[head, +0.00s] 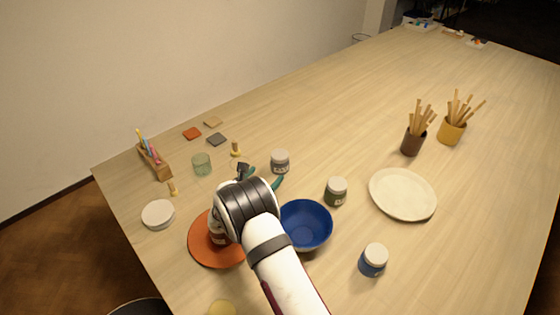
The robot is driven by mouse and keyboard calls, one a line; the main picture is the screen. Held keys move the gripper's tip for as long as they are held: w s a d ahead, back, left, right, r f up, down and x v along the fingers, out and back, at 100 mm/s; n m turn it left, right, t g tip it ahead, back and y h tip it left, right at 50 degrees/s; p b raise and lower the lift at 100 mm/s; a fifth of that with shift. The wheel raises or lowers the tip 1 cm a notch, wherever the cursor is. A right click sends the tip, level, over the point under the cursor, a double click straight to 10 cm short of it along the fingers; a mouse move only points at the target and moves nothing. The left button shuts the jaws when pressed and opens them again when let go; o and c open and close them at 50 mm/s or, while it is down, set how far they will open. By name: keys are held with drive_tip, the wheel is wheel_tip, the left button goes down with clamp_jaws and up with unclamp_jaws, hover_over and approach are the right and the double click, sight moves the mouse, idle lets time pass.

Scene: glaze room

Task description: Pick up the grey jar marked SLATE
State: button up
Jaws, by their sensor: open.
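A grey jar (280,163) with a pale lid stands upright on the table near the middle of the head view. Its label is too small to read; it is the only grey jar I see. My gripper (265,176) is open, with teal fingers showing just in front of the jar and to its left. My wrist hides part of the gripper. I see nothing held, and I cannot tell whether a finger touches the jar.
A green jar (336,192) and blue bowl (306,224) stand to the right, with a blue jar (373,261) nearer. A partly hidden jar (217,232) stands on an orange disc (206,252). A green glass (201,164) is left. The far table is mostly clear.

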sight(277, 164)
drive_tip(key=x, duration=1)
drive_tip(key=shift+w+d+r, duration=0.15)
drive_tip(key=shift+w+d, duration=0.2)
drive_tip(key=shift+d, duration=0.2)
drive_tip(key=c, duration=1.5)
drive_tip(key=shift+r, duration=0.1)
